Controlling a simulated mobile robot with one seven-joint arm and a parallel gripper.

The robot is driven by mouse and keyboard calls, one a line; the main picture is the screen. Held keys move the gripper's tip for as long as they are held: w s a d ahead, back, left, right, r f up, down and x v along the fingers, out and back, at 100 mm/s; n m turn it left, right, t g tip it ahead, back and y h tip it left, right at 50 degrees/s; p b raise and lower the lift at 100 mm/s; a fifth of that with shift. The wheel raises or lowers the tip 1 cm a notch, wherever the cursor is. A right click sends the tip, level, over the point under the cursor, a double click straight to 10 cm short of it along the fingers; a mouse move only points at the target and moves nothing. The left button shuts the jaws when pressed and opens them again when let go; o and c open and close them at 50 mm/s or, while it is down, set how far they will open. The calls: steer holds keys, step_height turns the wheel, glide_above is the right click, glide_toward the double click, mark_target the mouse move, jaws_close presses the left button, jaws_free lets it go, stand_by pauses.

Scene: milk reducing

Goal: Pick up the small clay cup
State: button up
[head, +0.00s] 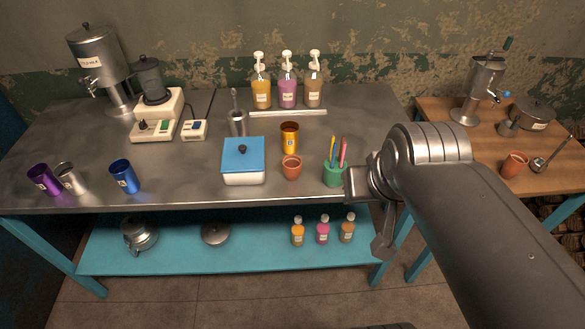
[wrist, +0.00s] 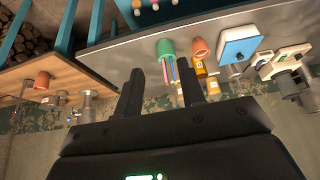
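A small terracotta clay cup (head: 291,167) stands upright on the metal table, between the blue-lidded white box (head: 243,162) and the green holder (head: 334,173) with colored sticks. In the wrist view that cup (wrist: 201,48) shows upside down, beyond and right of the fingertips. A second clay cup (head: 514,165) stands on the wooden table at right; it also shows in the wrist view (wrist: 42,80). My gripper (wrist: 160,72) is open and empty, its two black fingers apart. In the head view its fingers are not clearly visible near the end of my arm.
An orange metal tumbler (head: 289,137) stands just behind the near cup. Pump bottles (head: 287,93) line the back. Blue (head: 124,176) and purple (head: 44,179) tumblers stand at left. The metal table's front edge left of the box is mostly clear.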

stand_by(0.3)
steer(key=o, duration=0.8)
steer(key=shift+o, duration=0.2)
steer(key=n+g+y, duration=0.2)
steer(key=n+y, duration=0.1)
steer(key=n, duration=0.3)
glide_above(292, 162)
steer(key=s+d, duration=0.1)
steer(key=s, duration=0.2)
steer(key=f, duration=1.6)
steer(key=shift+s+d, duration=0.2)
steer(key=x, duration=0.3)
steer(key=shift+s+a+f, duration=0.1)
steer(key=shift+a+f, duration=0.1)
steer(key=shift+f, duration=0.15)
steer(key=shift+w+a+f, duration=0.15)
steer(key=shift+w+f, duration=0.1)
steer(key=shift+f, duration=0.35)
